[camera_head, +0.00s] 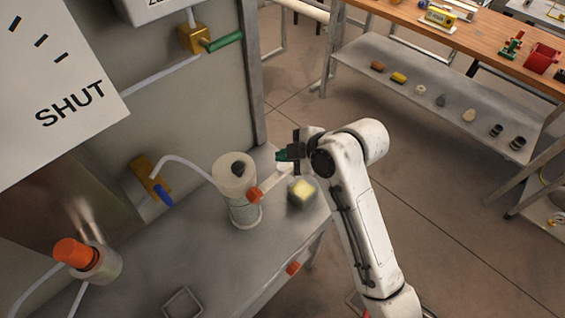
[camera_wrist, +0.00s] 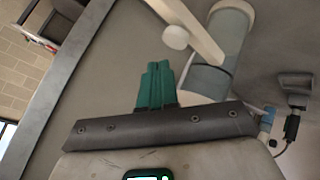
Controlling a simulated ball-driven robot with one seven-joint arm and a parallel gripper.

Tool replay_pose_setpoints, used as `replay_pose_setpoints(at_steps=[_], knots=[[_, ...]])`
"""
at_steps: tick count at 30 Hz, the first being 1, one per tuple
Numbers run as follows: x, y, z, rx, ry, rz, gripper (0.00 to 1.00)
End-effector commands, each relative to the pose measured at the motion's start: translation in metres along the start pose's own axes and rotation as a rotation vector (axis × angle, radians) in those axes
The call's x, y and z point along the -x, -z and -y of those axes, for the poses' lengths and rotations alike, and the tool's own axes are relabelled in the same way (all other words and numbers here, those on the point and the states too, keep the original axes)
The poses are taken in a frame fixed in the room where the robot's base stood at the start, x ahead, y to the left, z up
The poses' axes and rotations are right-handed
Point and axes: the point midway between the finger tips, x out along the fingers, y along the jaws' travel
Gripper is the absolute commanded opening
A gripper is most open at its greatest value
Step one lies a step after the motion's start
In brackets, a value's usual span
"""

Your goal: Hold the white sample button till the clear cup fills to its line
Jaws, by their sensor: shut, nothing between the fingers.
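My gripper (camera_head: 284,156) is over the right back part of the grey bench, its green fingers shut and empty. In the wrist view the fingertips (camera_wrist: 158,66) are together, just below and left of a white round knob (camera_wrist: 176,37) that may be the sample button. A pale bar runs beside the knob. I cannot tell whether the fingers touch anything. A pale upright cylinder (camera_head: 240,208) with a black top piece stands left of my gripper; a cylinder also shows in the wrist view (camera_wrist: 212,75). I cannot make out a clear cup or its fill line for sure.
A yellow-topped block (camera_head: 302,193) sits near the bench's right edge. An orange-capped fitting (camera_head: 76,253) and a blue-handled valve (camera_head: 155,181) are to the left. A sign reading SHUT (camera_head: 62,85) blocks the upper left. A wooden-topped table with a shelf (camera_head: 435,108) stands beyond open floor.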

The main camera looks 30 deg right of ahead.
Motion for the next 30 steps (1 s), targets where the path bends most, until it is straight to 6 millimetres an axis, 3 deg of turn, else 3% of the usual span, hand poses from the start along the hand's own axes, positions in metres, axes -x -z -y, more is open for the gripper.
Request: replay_pose_setpoints(at_steps=[12,30], knots=[[0.029,0.022,-0.021,0.001,0.000,-0.001,0.00],[0.029,0.022,-0.021,0.000,0.000,0.000,0.00]])
